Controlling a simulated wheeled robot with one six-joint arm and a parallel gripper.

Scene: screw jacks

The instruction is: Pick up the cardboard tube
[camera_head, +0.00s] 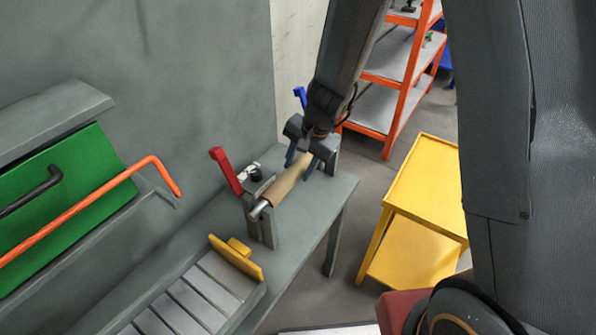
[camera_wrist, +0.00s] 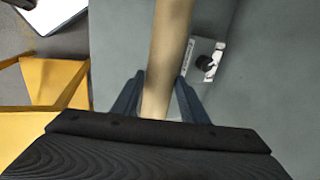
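The cardboard tube (camera_head: 288,183) is a tan cylinder lying above the grey bench, around a metal rod whose near end rests in an upright grey holder (camera_head: 262,222). My gripper (camera_head: 302,162) is at the tube's far end, pointing down, with one dark blue finger on each side of it. In the wrist view, the tube (camera_wrist: 167,50) runs up between the two fingers (camera_wrist: 160,90). A narrow gap shows beside the left finger; the right finger looks very close to the tube. The tube's far end is hidden by my gripper.
A red lever (camera_head: 226,171) stands beside the near holder, and a blue lever (camera_head: 300,96) stands farther back. A yellow table (camera_head: 426,180) is to the right, orange shelving (camera_head: 390,95) behind. A green panel with an orange bar (camera_head: 85,212) is at left.

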